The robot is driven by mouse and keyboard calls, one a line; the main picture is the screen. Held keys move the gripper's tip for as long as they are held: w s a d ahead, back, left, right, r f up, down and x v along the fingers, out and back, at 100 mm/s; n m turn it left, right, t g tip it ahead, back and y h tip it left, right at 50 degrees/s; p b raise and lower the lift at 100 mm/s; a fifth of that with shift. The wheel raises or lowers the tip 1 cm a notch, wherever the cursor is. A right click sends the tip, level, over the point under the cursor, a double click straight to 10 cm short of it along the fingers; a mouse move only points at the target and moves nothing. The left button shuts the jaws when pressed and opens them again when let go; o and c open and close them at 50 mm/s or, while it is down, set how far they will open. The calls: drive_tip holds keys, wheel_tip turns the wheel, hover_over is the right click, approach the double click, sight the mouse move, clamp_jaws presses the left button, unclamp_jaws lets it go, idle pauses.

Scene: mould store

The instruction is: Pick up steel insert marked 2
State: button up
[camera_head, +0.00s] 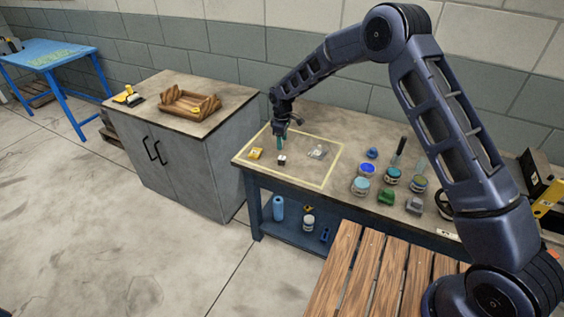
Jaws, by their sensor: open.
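My gripper (283,139) hangs at the end of my arm, pointing down over the yellow-framed area (328,178) on the workbench. It is open. A small dark block with a white top (281,160) stands in that area, just below the gripper in the picture. A yellow piece (256,153) lies to its left and a pale grey, shiny piece (317,152) to its right. The pieces are too small for me to read any number, so I cannot tell which is the steel insert marked 2. I see nothing held in the gripper.
Jars, green pieces (386,196) and a dark-handled tool (398,151) crowd the bench right of the frame. A grey cabinet (190,170) with a wooden tray (189,106) stands left. Wooden slats (345,270) are in front. Floor at left is clear.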

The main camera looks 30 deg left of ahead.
sight(282, 158)
wheel_tip(282, 158, down, 11)
drive_tip(key=shift+r, duration=0.15)
clamp_jaws()
idle(0.6)
